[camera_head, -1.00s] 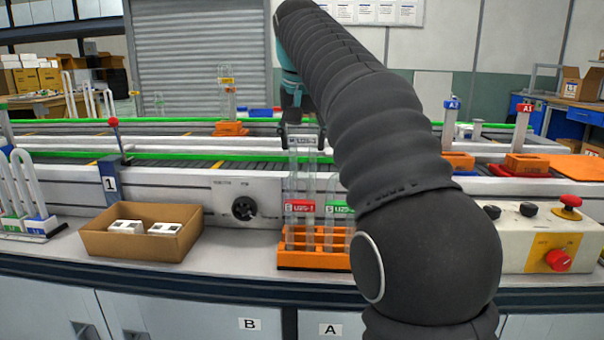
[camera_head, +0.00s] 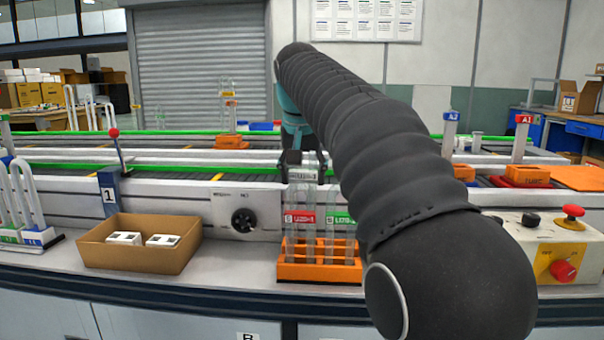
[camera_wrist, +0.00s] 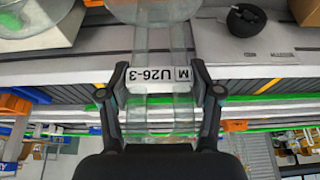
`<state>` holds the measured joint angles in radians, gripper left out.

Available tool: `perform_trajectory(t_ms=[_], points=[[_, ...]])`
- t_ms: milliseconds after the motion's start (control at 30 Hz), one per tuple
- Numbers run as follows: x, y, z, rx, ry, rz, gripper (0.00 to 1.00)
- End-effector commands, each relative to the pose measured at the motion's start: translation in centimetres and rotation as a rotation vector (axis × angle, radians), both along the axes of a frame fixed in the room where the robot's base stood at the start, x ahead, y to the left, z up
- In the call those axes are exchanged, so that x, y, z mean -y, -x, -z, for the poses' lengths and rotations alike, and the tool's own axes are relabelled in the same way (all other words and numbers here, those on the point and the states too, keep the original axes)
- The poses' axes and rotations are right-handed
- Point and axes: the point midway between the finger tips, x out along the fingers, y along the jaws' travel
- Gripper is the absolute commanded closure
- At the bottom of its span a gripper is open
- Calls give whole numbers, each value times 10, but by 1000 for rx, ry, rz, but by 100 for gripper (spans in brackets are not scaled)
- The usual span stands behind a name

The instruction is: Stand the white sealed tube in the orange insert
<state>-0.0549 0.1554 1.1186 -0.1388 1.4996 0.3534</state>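The white-labelled clear tube, marked U26-3, shows in the wrist view (camera_wrist: 156,76) and in the head view (camera_head: 302,175). My gripper (camera_head: 303,158) is closed around it, with one finger on each side of the label in the wrist view (camera_wrist: 160,92). The tube hangs upright over the orange insert (camera_head: 320,272), which stands on the bench. Red-labelled (camera_head: 299,219) and green-labelled (camera_head: 340,218) tubes are at the insert. The held tube's lower end overlaps them in the head view, so I cannot tell whether it is inside a slot.
A cardboard box (camera_head: 135,262) with white items stands left of the insert. A control panel (camera_head: 545,250) with a red stop button stands to the right, partly behind my arm. A conveyor with a green rail (camera_head: 60,167) runs behind. Bare bench lies between box and insert.

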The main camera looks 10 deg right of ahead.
Motion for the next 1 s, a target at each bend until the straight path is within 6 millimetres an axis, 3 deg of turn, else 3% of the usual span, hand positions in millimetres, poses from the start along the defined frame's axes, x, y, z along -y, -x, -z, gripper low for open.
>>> perform_trajectory(t_ms=[67, 533, 1000], points=[[0, 0, 0, 0, 0, 0, 14], [0, 0, 4, 0, 0, 0, 14], [-11, 33, -90, 3, 0, -1, 14]])
